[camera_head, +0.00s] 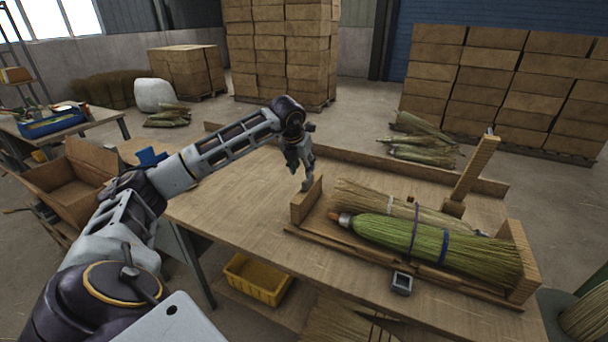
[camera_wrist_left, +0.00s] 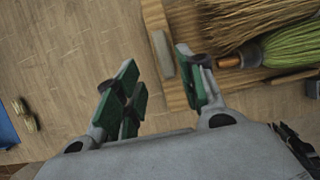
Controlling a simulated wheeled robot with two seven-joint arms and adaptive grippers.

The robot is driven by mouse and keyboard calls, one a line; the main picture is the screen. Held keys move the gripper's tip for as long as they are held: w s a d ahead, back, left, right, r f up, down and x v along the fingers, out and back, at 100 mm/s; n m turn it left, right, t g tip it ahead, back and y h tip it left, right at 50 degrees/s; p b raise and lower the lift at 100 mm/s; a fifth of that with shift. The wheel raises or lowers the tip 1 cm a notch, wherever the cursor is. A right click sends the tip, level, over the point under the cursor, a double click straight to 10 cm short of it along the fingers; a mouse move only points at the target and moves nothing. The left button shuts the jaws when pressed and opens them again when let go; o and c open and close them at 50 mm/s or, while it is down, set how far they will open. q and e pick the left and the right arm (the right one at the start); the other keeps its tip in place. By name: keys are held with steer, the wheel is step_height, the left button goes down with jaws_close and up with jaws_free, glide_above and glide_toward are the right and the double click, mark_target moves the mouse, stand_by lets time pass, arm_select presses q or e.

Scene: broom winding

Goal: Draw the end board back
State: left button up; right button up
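The wooden end board (camera_head: 306,201) stands upright at the left end of the broom tray (camera_head: 345,243) on the workbench. My left gripper (camera_head: 305,178) is just above and behind this board. In the left wrist view, the green-padded fingers (camera_wrist_left: 160,72) are spread apart, with the end board (camera_wrist_left: 163,54) showing between them; contact cannot be told. A green broom (camera_head: 435,244) and a straw-coloured broom (camera_head: 390,203) lie side by side in the tray. The green broom's handle end (camera_wrist_left: 236,62) is right of the fingers. My right gripper is not in view.
Another board (camera_head: 521,262) closes the tray's right end, and a wooden post (camera_head: 473,170) rises behind the brooms. A small grey-framed block (camera_head: 402,283) sits at the tray's front edge.

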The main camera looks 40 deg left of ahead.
arm_select(q)
steer(key=shift+v, duration=2.5)
steer(key=shift+s+f, duration=0.1)
